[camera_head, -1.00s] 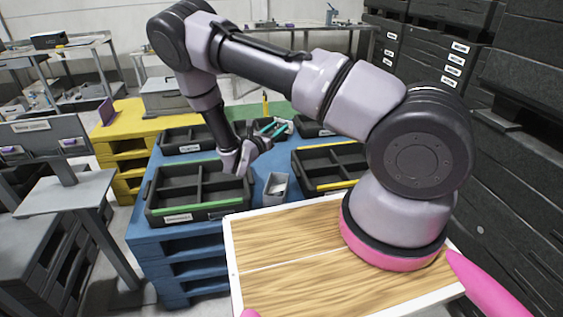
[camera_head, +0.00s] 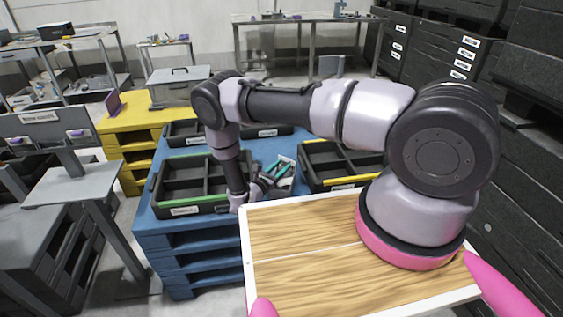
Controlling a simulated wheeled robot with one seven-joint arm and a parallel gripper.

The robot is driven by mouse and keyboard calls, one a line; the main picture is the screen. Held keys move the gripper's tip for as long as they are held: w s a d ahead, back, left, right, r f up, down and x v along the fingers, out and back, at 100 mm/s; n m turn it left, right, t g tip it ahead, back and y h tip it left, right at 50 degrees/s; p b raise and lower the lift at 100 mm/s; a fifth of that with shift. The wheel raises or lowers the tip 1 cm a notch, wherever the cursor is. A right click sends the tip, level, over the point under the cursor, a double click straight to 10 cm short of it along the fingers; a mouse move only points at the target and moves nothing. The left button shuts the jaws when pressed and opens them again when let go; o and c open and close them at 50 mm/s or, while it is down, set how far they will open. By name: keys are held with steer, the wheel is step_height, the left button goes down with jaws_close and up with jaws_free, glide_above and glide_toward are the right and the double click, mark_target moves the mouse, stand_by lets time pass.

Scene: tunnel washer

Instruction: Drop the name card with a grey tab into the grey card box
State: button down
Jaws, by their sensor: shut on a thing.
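My gripper (camera_head: 279,168), with teal fingers, is low over the blue pallet, between the green-edged crate and the yellow-edged crate. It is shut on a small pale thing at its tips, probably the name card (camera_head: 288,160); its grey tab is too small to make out. The small grey card box (camera_head: 286,187) stands on the pallet just below the fingers. My gripper covers much of it, so its inside is hidden. I cannot tell whether the card is over the opening or touching the box.
The black crate with a green edge (camera_head: 190,210) is left of my gripper, and the one with a yellow edge (camera_head: 347,184) is right. More black crates stand behind on the blue pallet (camera_head: 180,240). A grey stand (camera_head: 85,185) is at left.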

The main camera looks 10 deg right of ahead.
steer(key=shift+f, duration=0.25)
steer(key=shift+c, duration=1.8)
jaws_free()
steer(key=v, duration=1)
steer(key=shift+s+a, duration=0.25)
